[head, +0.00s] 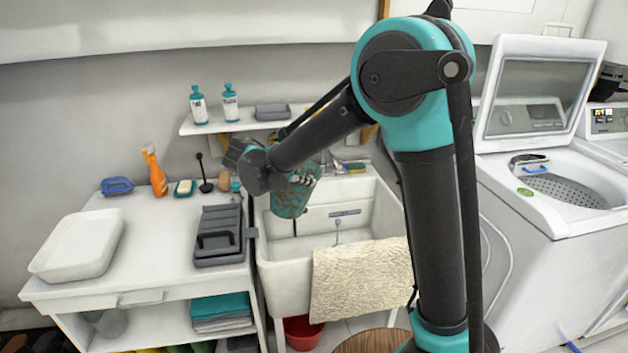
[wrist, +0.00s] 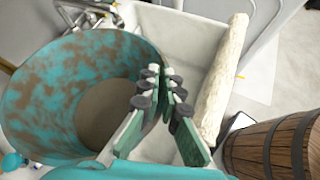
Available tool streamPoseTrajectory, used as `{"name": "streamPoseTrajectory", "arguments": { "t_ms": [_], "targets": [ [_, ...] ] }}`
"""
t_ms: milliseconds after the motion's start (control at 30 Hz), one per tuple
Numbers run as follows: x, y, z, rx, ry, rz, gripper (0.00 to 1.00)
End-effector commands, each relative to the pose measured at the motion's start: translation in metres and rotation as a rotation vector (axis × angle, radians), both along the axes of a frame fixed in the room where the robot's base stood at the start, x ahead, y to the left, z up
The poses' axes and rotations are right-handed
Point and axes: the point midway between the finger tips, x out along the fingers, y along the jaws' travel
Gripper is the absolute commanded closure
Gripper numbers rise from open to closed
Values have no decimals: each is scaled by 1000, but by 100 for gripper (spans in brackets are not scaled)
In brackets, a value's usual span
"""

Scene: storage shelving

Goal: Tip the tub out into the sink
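The tub (head: 289,201) is teal with brown mottling and hangs above the sink, slightly tilted. In the wrist view the tub (wrist: 40,95) fills the left side, its mouth toward the camera; a flat grey-brown area shows inside, and I cannot tell whether it is contents or the bottom. My gripper (head: 303,179) is shut on the tub's wall near the rim, with finger pads close together in the wrist view (wrist: 163,84). The white sink (head: 282,267) is below; it also shows in the wrist view (wrist: 195,30). Part of its right side is hidden by my arm.
A cream towel (head: 362,283) hangs over the sink's front edge. A counter to the left holds a white basin (head: 78,246), a grey tray (head: 219,236) and an orange bottle (head: 156,173). A washer (head: 555,200) with raised lid stands right. A wooden barrel (wrist: 270,148) is near.

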Motion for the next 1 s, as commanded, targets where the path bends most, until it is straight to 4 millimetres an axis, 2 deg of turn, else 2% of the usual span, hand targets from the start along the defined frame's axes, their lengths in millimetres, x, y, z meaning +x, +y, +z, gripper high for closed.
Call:
{"name": "streamPoseTrajectory", "arguments": {
  "t_ms": [567, 1000],
  "targets": [
    [-13, 43, 4, 427, 123, -3, 100],
    [-8, 28, -30, 734, 210, -5, 100]
  ]
}}
